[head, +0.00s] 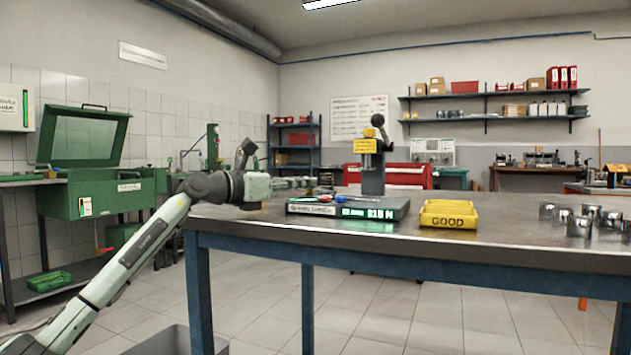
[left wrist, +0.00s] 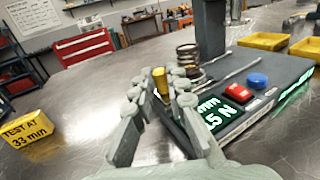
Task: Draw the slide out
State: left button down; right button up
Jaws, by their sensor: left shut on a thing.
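A spring tester with a dark base (head: 390,206) stands on the steel bench, with a lit green force display. Its base (left wrist: 265,72) also shows in the left wrist view, with a red and a blue button. A coil spring (left wrist: 188,56) stands beside the tester's column (left wrist: 210,25). My left gripper (head: 308,183) reaches in from the left at the tester's left end. In the left wrist view its fingers (left wrist: 166,84) are shut around a small brass-coloured knob (left wrist: 160,80). The fingers hide what lies under the knob, so I cannot tell the slide apart clearly.
A yellow GOOD tray (head: 448,221) stands right of the tester, with several metal cups (head: 580,226) further right. The bench top (left wrist: 90,105) between is clear.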

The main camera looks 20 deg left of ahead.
pick_arm(q)
jog(key=shift+a, duration=0.2)
jog(key=c, duration=1.8)
grip_release()
jog(key=shift+a, duration=0.15)
jog(key=v, duration=1)
jog(key=shift+s+a, duration=0.1)
jog(key=shift+s, duration=0.25)
jog(key=shift+s+a, duration=0.25)
jog(key=shift+s, duration=0.35)
